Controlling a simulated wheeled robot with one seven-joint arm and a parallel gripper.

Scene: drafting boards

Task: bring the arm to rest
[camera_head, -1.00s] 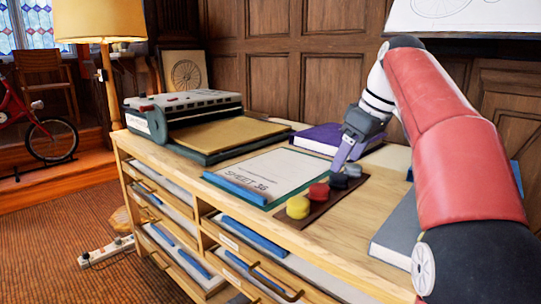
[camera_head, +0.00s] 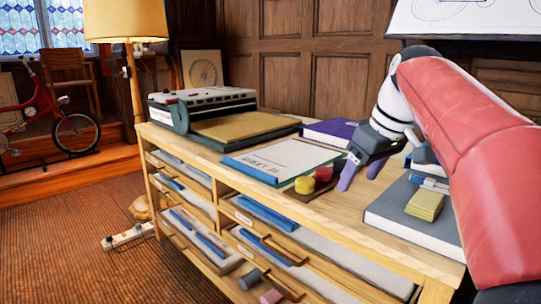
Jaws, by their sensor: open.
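My arm, red and black, enters from the right. My gripper (camera_head: 360,176) points down over the front right part of the wooden cabinet top (camera_head: 382,212). Its two purple-grey fingers are spread with nothing visible between them. To its left, a yellow disc (camera_head: 305,185) and a red disc (camera_head: 323,174) sit on a brown mat (camera_head: 311,196). The gripper hides the right part of the mat. Whether the fingertips touch the top cannot be told.
A clipboard sheet (camera_head: 285,160) lies left of the mat, and a purple book (camera_head: 330,131) lies behind. A grey book (camera_head: 418,220) bears a yellow pad (camera_head: 425,205) at right. A dark cylinder (camera_head: 250,279) and a pink cylinder (camera_head: 271,296) are low at the front.

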